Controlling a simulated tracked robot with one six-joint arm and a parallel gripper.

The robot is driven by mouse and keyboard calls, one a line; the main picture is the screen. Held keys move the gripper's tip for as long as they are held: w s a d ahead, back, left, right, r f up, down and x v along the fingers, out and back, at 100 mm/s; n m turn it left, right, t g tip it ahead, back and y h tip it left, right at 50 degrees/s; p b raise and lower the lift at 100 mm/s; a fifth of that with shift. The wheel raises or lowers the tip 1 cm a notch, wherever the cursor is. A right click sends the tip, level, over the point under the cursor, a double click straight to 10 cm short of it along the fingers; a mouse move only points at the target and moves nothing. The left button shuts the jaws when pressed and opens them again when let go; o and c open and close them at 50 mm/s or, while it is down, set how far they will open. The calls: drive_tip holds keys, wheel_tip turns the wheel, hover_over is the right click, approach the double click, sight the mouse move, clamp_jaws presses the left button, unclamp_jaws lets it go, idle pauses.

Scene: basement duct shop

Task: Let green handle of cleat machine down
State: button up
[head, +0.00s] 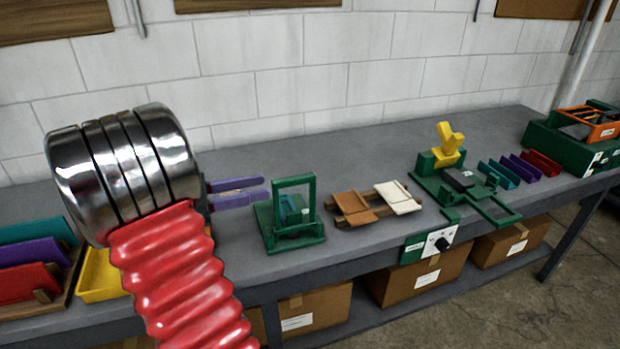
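My gripper (265,188) has two purple fingers that show past the silver wrist at left centre. They are apart with nothing visible between them, so it looks open and empty, left of the nearest green machine. That small green machine (291,235) stands on the bench with a green upright loop handle (294,182) raised and a teal piece inside it. Further right, another green machine (437,181) has a yellow forked top (449,138) and a green loop handle (497,214) lying low toward the front edge. No readable label shows which is the cleat machine.
A brown and white fixture (360,205) lies between the machines. A dial box (430,244) hangs at the bench front. Coloured channels (520,168) and an orange-framed green machine (560,150) are at right. A yellow bin (97,278) and coloured strips (32,252) are at left.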

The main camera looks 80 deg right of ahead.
sight(316, 177)
drive_tip(key=x, duration=1.3)
drive_tip(key=shift+s+d, duration=0.15)
drive_tip(key=shift+s, duration=0.15)
drive_tip(key=shift+c, duration=0.4)
clamp_jaws()
